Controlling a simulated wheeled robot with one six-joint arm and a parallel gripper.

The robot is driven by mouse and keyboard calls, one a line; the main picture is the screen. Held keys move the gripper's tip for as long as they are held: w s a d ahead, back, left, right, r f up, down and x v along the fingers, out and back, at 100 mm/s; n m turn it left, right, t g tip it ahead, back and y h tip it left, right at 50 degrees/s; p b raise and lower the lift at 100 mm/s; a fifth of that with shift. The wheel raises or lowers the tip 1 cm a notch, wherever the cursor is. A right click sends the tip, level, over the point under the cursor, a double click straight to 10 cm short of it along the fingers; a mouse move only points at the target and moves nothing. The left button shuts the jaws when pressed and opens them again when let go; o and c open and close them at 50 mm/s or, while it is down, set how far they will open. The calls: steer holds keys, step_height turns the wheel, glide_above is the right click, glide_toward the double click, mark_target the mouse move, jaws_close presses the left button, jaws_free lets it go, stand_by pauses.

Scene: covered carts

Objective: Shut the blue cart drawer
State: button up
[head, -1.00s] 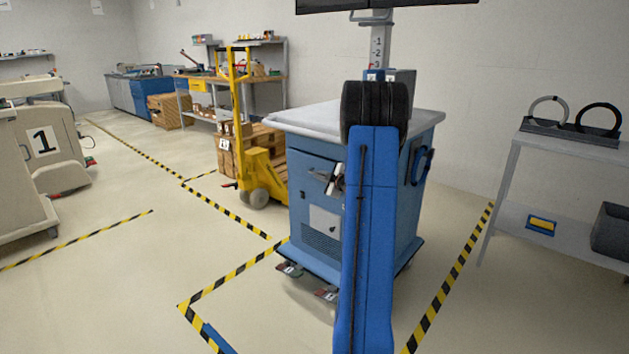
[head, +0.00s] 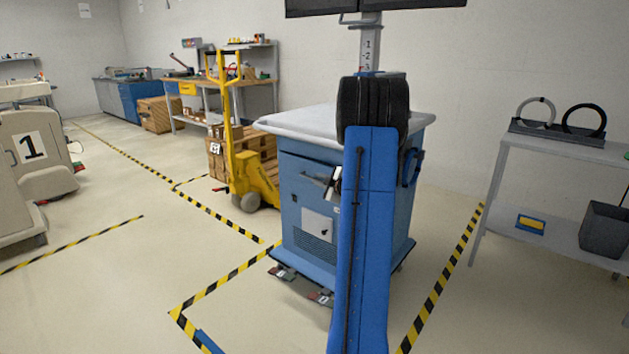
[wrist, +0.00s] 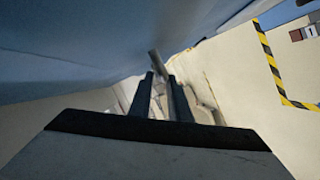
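The blue cart (head: 306,205) stands ahead with a pale grey top. Its drawer front (head: 300,172) is high on the side facing left, with a dark line along its upper edge; how far it stands out is hard to tell. My gripper (head: 332,185) is at the drawer front, mostly hidden behind my blue arm in the head view. In the wrist view my gripper (wrist: 162,78) has its two fingers apart, and a dark bar (wrist: 157,62) shows at the gap between the tips. Whether the tips touch it I cannot tell.
A yellow pallet truck (head: 243,165) with a loaded pallet stands behind the cart to the left. A grey shelf table (head: 560,150) is on the right. Beige cart 1 (head: 30,165) is at far left. Striped floor tape (head: 215,285) surrounds the cart; the floor at left is clear.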

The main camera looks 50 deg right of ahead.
steer(key=v, duration=1.2)
steer(key=shift+s, duration=0.4)
steer(key=shift+a, duration=0.1)
steer(key=a+r+m+g+h, duration=0.1)
steer(key=a+r+m+g, duration=0.2)
steer(key=a, duration=0.9)
steer(key=a+r+m+g+h, duration=0.1)
steer(key=a+r+m+g, duration=0.3)
steer(key=a, duration=0.8)
steer(key=s+a+f+m+g+y, duration=0.1)
steer(key=s+a+f+y, duration=0.2)
steer(key=s+a, duration=0.9)
steer(key=s+a+f+g+y, duration=0.2)
steer(key=s+a+f+y, duration=0.1)
steer(key=s+a, duration=1)
steer(key=a, duration=0.3)
steer(key=shift+a+f+m, duration=0.2)
steer(key=shift+a+m, duration=0.15)
steer(key=shift+m, duration=0.05)
